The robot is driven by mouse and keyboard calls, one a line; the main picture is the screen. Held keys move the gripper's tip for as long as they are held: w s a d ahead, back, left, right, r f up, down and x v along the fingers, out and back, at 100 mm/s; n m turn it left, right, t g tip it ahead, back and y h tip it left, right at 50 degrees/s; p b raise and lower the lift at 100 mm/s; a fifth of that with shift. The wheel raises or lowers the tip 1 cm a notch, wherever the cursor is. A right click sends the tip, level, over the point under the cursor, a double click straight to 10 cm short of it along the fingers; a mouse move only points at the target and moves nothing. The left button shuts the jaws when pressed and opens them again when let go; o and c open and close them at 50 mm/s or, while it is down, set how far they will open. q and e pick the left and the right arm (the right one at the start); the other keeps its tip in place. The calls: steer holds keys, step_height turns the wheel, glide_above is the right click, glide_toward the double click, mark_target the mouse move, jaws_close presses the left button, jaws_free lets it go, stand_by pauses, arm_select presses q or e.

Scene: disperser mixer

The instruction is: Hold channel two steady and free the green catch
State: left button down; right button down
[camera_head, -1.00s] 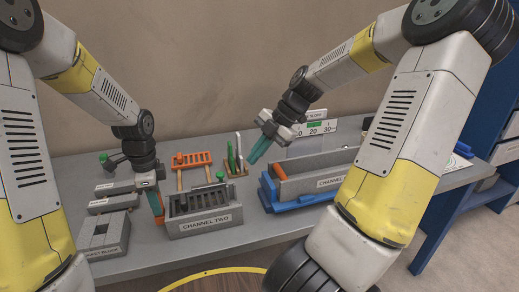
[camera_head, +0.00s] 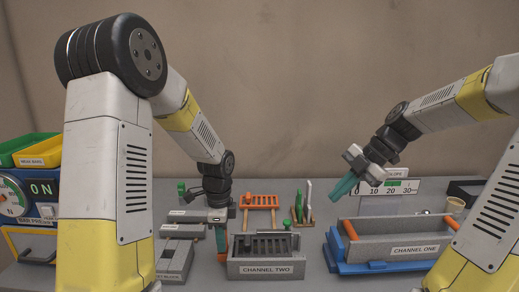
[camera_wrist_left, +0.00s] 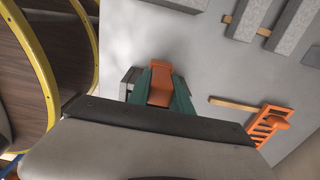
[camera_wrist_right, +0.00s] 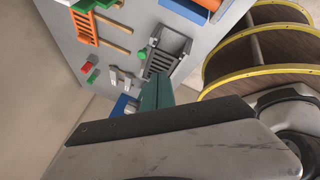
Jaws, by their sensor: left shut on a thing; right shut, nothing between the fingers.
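Channel two (camera_head: 265,270) is a grey, slotted, open-topped box with a name label on its front, standing on the table. My left gripper (camera_head: 219,232) points down at its left side, shut on an orange handle (camera_head: 222,256). In the left wrist view the orange handle (camera_wrist_left: 160,88) sits between the teal fingers. A small green knob (camera_head: 287,224), which looks like the green catch, shows at the back right of channel two. My right gripper (camera_head: 343,188) is shut and empty, in the air to the right of the knob, apart from it.
Channel one (camera_head: 375,249), a grey trough in a blue frame, stands to the right. An orange rack (camera_head: 261,200) and green-handled tools (camera_head: 299,207) lie behind channel two. Grey blocks (camera_head: 176,260) are at left. A scale board (camera_head: 390,187) stands at the back right.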

arm_select(q)
steer(key=c, duration=1.5)
jaws_free()
arm_select(e)
step_height(320, 180, up, 7)
steer(key=d, duration=0.2)
steer(key=shift+s+f, duration=0.15)
steer(key=shift+s, duration=0.05)
arm_select(q)
steer(key=shift+r, duration=0.15)
arm_select(e)
steer(key=shift+d, duration=0.1)
arm_select(q)
steer(key=shift+r, duration=0.45)
steer(key=o, duration=0.5)
steer(key=shift+o, duration=0.2)
steer(key=shift+r, duration=0.1)
step_height(320, 180, up, 12)
